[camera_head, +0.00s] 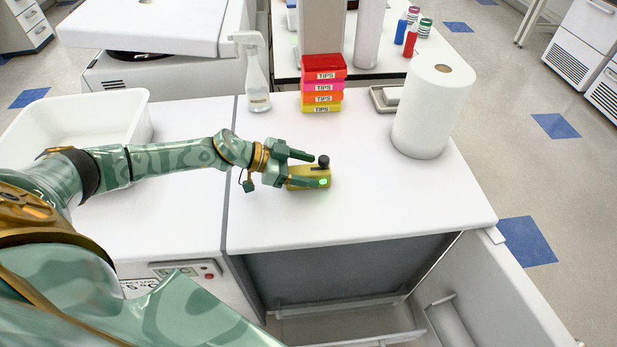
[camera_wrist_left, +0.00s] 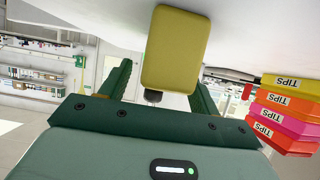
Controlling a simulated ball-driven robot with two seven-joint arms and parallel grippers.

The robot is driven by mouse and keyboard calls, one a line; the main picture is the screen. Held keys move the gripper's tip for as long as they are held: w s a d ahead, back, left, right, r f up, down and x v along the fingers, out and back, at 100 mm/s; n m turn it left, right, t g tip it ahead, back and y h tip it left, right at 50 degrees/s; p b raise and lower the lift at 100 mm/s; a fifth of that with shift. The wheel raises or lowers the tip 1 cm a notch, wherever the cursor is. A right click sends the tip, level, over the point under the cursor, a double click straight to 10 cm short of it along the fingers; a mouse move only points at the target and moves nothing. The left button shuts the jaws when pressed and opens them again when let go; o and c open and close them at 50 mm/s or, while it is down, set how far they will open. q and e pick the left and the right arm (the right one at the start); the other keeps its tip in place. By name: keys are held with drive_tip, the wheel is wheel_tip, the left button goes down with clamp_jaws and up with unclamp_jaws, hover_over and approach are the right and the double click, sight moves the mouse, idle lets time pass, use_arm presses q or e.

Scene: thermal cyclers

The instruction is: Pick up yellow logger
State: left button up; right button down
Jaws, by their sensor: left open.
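The yellow logger (camera_head: 315,173) rests on the white bench top, a small box with a black knob at its far right end and a green light. My left gripper (camera_head: 308,168) reaches it from the left, with one finger on its far side and one on its near side. In the left wrist view, the yellow logger (camera_wrist_left: 175,48) sits in front of and between the two spread green fingers of the left gripper (camera_wrist_left: 163,80). The jaws are open, and I cannot tell whether a finger touches the logger. My right gripper is not in view.
Behind the logger stand a stack of coloured TIPS boxes (camera_head: 323,87) and a spray bottle (camera_head: 256,75). A white paper roll (camera_head: 430,110) stands to the right, and a white tub (camera_head: 60,125) to the left. The bench in front of the logger is clear.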

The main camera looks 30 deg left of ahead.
use_arm(q)
drive_tip(key=shift+w+d+f, duration=0.15)
drive_tip(key=shift+w+d, duration=0.05)
drive_tip(key=shift+d, duration=0.05)
drive_tip(key=c, duration=1.1)
